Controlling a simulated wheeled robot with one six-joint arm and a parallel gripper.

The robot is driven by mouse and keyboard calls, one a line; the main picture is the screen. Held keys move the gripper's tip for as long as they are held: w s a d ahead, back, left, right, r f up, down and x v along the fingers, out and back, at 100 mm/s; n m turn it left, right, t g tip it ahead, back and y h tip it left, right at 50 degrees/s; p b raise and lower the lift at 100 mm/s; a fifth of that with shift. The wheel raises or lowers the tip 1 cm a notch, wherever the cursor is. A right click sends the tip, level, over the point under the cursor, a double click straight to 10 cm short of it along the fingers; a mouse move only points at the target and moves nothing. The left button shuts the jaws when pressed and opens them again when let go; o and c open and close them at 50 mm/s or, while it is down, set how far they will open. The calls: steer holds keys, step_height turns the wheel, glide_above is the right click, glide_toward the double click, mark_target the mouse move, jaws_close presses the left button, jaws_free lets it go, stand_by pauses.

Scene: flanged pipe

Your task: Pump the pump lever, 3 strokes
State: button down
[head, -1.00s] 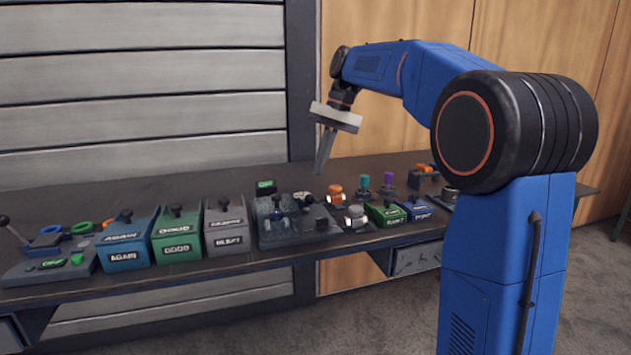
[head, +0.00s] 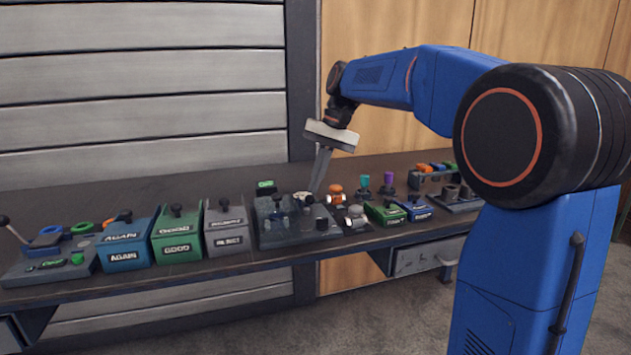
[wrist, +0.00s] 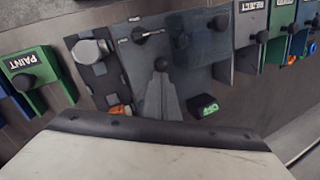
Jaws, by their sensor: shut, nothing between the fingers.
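My gripper (head: 316,188) is shut and empty, pointing down just behind the dark grey panel (head: 275,238) in the middle of the bench. In the wrist view my fingertips (wrist: 160,65) lie over that panel, near a small black handle (wrist: 141,38) on a round dial with white labels. A lever with a black ball knob (head: 4,220) leans out of a grey base (head: 35,272) at the far left, well away from my gripper. No readable label shows which lever is the pump lever. Contact between fingertips and panel cannot be told.
Blue, green and grey labelled boxes (head: 177,235) stand left of the panel. Orange, teal and purple-topped parts (head: 362,184) stand to its right. A small green-labelled block (head: 265,187) is behind it. The bench (head: 150,185) is clear along its back.

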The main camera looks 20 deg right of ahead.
steer(key=shift+s+f+n+t, duration=0.15)
steer(key=shift+s+f+t, duration=0.35)
steer(key=shift+t, duration=0.25)
steer(key=shift+s+f+n+t, duration=0.15)
steer(key=shift+s+f+t, duration=0.2)
steer(key=shift+s+t, duration=0.3)
steer(key=shift+s+f, duration=0.15)
steer(key=shift+f, duration=0.3)
steer(key=w+d+v, duration=0.1)
steer(key=v, duration=1.2)
steer(key=shift+w, duration=0.3)
steer(key=shift+w+r, duration=0.1)
steer(key=shift+r, duration=0.05)
steer(key=w+r+g, duration=0.2)
steer(key=w+g, duration=0.1)
steer(key=w, duration=0.4)
